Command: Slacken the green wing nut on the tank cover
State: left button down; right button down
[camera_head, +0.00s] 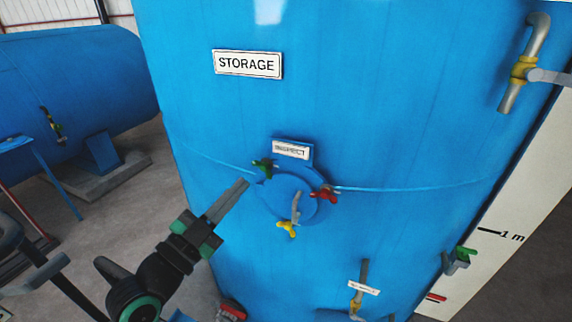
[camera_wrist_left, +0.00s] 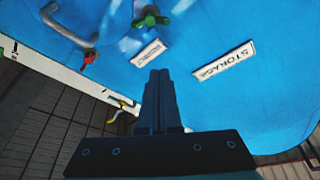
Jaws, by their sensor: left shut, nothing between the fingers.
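The green wing nut (camera_head: 264,167) sits at the upper left edge of the round blue cover (camera_head: 278,200) on the big blue tank. It also shows near the top of the left wrist view (camera_wrist_left: 150,19). A red wing nut (camera_head: 325,193) is at the cover's right and a yellow wing nut (camera_head: 287,230) at its bottom. My left gripper (camera_head: 245,182) is shut and empty. Its tips are just below and left of the green nut in the head view, seemingly apart from it. In the left wrist view the shut fingers (camera_wrist_left: 158,76) lie below the nut.
A grey handle (camera_head: 296,207) sticks out from the cover. An INSPECT label (camera_head: 291,150) is just above it, and a STORAGE sign (camera_head: 248,64) is higher up. Pipes with valves (camera_head: 523,70) are at the right. Another blue tank (camera_head: 75,80) lies at the left.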

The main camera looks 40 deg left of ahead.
pick_arm(q)
notch_tip(320, 180, up, 3)
jog(key=p, duration=0.2)
send_over(264, 167)
jog(key=s+d, duration=0.2)
jog(key=s, duration=0.1)
jog(key=a+f, duration=0.2)
jog(key=f, duration=0.1)
jog(key=shift+f, duration=0.3)
